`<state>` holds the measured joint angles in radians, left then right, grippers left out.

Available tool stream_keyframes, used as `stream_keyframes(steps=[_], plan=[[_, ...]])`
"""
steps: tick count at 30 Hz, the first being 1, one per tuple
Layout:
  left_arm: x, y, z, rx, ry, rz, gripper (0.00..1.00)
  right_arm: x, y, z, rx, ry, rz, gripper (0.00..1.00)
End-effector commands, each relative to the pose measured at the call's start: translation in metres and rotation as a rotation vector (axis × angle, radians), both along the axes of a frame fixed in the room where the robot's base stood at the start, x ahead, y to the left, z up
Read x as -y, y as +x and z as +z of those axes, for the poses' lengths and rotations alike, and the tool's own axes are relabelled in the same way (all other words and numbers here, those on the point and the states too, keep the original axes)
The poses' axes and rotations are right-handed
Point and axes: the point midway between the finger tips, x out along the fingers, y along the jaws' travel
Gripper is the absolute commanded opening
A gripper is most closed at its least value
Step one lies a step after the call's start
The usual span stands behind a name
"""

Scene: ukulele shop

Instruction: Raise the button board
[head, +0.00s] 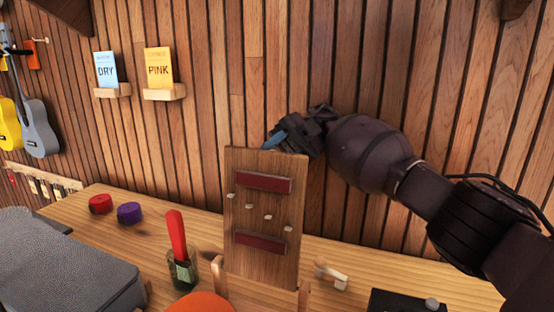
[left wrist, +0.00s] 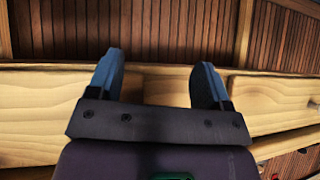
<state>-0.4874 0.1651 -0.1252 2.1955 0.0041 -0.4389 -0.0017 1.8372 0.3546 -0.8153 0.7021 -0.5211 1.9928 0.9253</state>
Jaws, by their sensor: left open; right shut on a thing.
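The button board (head: 264,225) is an upright wooden panel in the middle of the head view. It has two dark red bars and a slanting row of several small pale buttons. My right gripper (head: 280,139) is at its top edge, blue fingertips angled down, shut on the board; the exact contact is partly hidden. I cannot tell whether the board's lower edge touches anything. My left gripper (left wrist: 158,75) shows only in the left wrist view, open and empty, with wooden drawer-like fronts behind its fingers.
The wooden bench (head: 340,252) holds a red round tin (head: 101,204), a purple one (head: 130,213), a jar with a red-handled tool (head: 177,237) and a small pale wooden piece (head: 331,275). A grey textured block (head: 65,262) fills the lower left. The slatted wall stands close behind.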

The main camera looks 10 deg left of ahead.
Motion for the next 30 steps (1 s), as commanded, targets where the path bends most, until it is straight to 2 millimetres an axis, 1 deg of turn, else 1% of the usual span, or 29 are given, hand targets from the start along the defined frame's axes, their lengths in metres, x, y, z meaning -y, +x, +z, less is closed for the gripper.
stream_keyframes(steps=[1,11,12,16,30], plan=[[0.0003,-0.0003,-0.0007,-0.001,-0.001,-0.001,0.73,-0.0002,0.0006,-0.0033,-0.004,-0.004,-0.001,0.0],[0.0007,-0.0035,-0.0029,-0.008,-0.001,0.0,0.73,-0.0003,0.0002,-0.002,-0.003,-0.003,0.0,0.0],[0.0006,-0.004,-0.0033,-0.009,-0.001,0.0,0.73,-0.0003,0.0002,-0.002,-0.003,-0.003,0.0,0.37],[0.0006,-0.0052,-0.0042,-0.012,-0.002,0.001,0.73,-0.0003,0.0003,-0.0016,-0.002,-0.002,0.0,0.57],[0.0007,-0.0056,-0.0046,-0.013,-0.002,0.001,0.73,-0.0001,0.0002,0.0014,0.0,-0.001,0.0,0.57]])
